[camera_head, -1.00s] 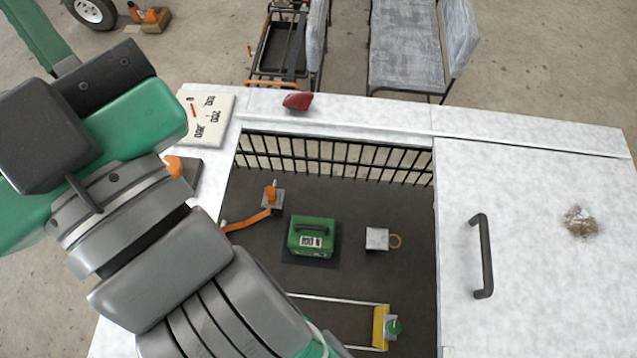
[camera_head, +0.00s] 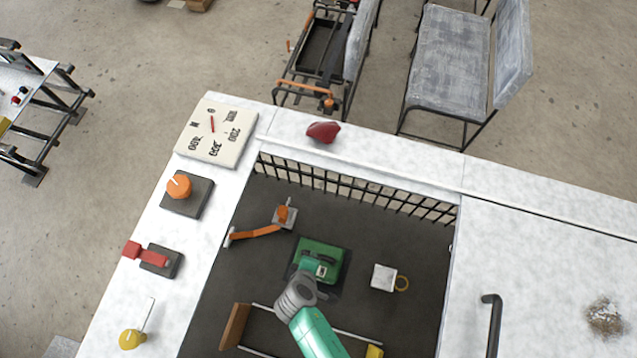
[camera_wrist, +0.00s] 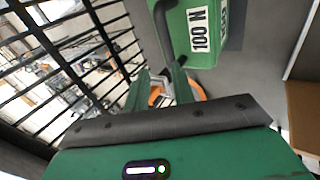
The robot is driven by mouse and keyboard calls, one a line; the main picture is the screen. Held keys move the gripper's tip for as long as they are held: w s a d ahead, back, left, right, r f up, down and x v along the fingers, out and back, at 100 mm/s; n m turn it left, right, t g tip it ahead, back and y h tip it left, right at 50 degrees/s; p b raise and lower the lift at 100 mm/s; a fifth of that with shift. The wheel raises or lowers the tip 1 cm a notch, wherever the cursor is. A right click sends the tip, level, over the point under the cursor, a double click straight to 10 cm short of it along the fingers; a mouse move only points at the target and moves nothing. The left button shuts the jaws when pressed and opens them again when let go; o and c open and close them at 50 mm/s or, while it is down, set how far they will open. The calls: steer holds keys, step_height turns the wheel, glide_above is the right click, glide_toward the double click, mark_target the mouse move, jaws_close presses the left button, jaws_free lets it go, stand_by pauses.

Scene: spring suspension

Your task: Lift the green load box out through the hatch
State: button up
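The green load box (camera_head: 325,250) stands on a dark pad on the floor of the bay, seen through the open hatch. My gripper (camera_head: 318,265) reaches down to it and hides part of its top.
Black bars (camera_head: 350,187) line the bay's far side. An orange lever (camera_head: 262,231) lies left of the box, a white block with a ring (camera_head: 384,277) right of it. White panels edge the opening; the left one carries an orange knob (camera_head: 179,186) and a red switch (camera_head: 150,255).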

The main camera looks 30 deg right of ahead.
steer(key=f+b, duration=0.1)
steer(key=d+f, duration=0.1)
steer(key=f+b, duration=0.1)
steer(key=f, duration=0.1)
steer(key=shift+s+d+b, duration=0.15)
steer(key=shift+s+b, duration=0.2)
steer(key=shift+w+d, duration=0.1)
steer(key=b+x, duration=0.4)
steer(key=shift+w+f, duration=0.1)
steer(key=shift+f, duration=0.2)
steer(key=shift+w+d+f+b, duration=0.15)
steer(key=shift+f+b, duration=0.1)
steer(key=shift+b, duration=0.2)
steer(key=shift+r, duration=0.25)
jaws_close()
steer(key=shift+w, duration=0.1)
